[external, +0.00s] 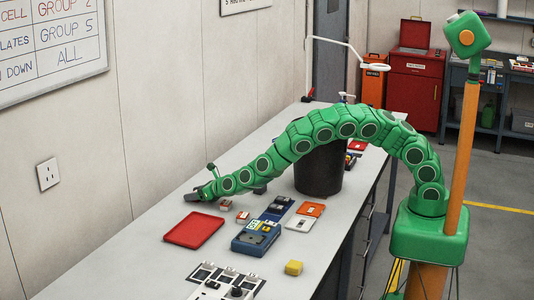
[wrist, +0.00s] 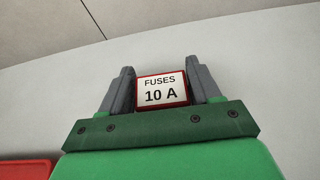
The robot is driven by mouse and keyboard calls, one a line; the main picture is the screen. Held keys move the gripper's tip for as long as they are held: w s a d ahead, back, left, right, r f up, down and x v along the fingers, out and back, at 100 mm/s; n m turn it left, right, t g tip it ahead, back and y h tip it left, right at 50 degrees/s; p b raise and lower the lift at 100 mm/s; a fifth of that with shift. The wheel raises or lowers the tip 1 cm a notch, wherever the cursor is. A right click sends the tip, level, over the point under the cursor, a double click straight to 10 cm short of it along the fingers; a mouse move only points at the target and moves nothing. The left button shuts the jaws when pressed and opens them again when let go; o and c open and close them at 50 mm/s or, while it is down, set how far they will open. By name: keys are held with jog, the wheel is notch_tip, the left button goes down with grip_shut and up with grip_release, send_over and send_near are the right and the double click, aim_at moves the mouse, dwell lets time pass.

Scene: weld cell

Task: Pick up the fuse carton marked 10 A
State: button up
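The fuse carton marked 10 A (wrist: 161,90) has a white label and a red border. In the wrist view it sits between the two grey fingers of my gripper (wrist: 162,88), which lie against its left and right sides with no clear gap. Its label faces the wrist camera. In the external view my gripper (external: 197,195) is low over the far left part of the bench, near the wall. I cannot make out the held carton there, nor tell whether it touches the bench.
Two small red-and-white cartons (external: 225,204) (external: 242,216) are right of my gripper. A red tray (external: 194,230) lies in front, its edge also at lower left in the wrist view (wrist: 27,170). A blue case (external: 256,238), a yellow block (external: 293,268) and a black bin (external: 319,175) stand nearby.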

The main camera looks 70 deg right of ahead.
jog(key=c, duration=0.6)
jog(key=shift+r, duration=0.1)
jog(key=shift+r, duration=0.55)
notch_tip(320, 180, up, 2)
jog(key=shift+s+r, duration=0.15)
jog(key=shift+r, duration=0.05)
jog(key=shift+s+d+r, duration=0.6)
jog(key=shift+s+r, duration=0.95)
jog(key=shift+s, duration=0.65)
jog(key=shift+s+d+r, duration=0.65)
jog(key=shift+s+r, duration=0.95)
jog(key=shift+s, duration=0.6)
jog(key=shift+s+d+r, duration=0.6)
jog(key=shift+s+r, duration=0.95)
jog(key=shift+s, duration=0.65)
